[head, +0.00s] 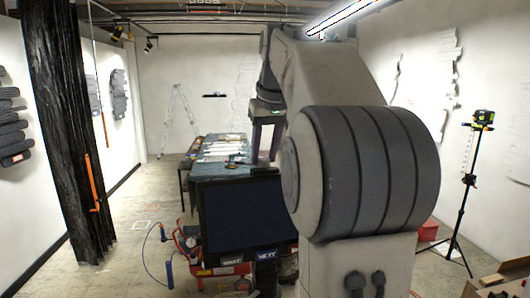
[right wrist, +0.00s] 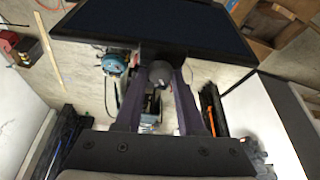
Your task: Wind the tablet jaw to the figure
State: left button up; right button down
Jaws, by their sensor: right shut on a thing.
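A dark flat panel (head: 245,210), which looks like the tablet, stands in front of me in the head view. Its dark face (right wrist: 155,22) fills the top of the right wrist view. A round grey knob (right wrist: 160,74) sits at the panel's near edge, between the fingers of my right gripper (right wrist: 161,78). The gripper is shut on this knob. In the head view my right gripper (head: 266,158) points down at the panel's top edge, and the knob cannot be made out there. No scale or figure can be read. My left gripper is not in view.
A long table (head: 220,148) with papers stands behind the panel. A red compressor (head: 190,240) with a blue hose is at the lower left. A black curtain (head: 65,130) hangs at left. A tripod (head: 465,190) stands at right. The floor left of centre is mostly clear.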

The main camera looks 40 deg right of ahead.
dwell(0.3)
jog(key=c, duration=0.5)
grip_release()
jog(key=v, duration=1)
jog(key=shift+s+r, duration=0.1)
jog(key=shift+r, duration=0.15)
